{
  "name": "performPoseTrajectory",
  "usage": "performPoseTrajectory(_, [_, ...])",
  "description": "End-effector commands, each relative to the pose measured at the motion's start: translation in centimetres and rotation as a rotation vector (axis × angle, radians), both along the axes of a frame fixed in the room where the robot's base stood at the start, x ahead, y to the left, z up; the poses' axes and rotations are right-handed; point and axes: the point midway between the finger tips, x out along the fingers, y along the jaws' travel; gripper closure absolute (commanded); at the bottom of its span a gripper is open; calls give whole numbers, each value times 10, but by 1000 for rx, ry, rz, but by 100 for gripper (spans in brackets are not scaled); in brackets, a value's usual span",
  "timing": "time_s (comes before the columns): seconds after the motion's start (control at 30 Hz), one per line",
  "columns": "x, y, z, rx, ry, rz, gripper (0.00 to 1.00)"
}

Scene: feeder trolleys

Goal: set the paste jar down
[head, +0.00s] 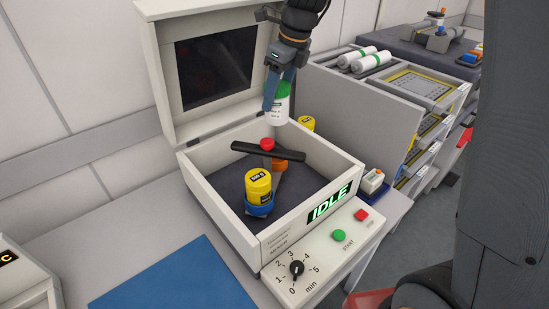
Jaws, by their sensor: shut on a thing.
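My gripper (279,90) is shut on the paste jar (281,106), a white jar with a green top. It holds the jar upright above the back right part of the open mixer box (215,192). One blue finger shows on the jar's left side; the other is hidden. Inside the box is a rotor with a dark crossbar (300,156) and a red knob (267,144). A blue cup (259,210) holds a yellow jar (258,184). An orange cup (285,165) sits below the held jar, partly hidden by the crossbar; its inside does not show.
The mixer's lid (160,75) stands open at the back left. Another yellow jar (306,123) stands behind the box's right wall. A blue mat (165,280) lies front left. A small white and orange item (373,181) sits right of the box. Grey trolleys (345,105) stand behind.

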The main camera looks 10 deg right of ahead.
Motion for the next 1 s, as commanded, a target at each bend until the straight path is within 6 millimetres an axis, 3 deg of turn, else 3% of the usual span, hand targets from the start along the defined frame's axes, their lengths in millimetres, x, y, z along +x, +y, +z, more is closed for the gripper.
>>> performPoseTrajectory(0.13, [0,1,0,1,-2,2,86])
performPoseTrajectory(0.47, [-1,6,-23,0,-1,10,86])
performPoseTrajectory(1.0, [0,3,-75,1,1,4,87])
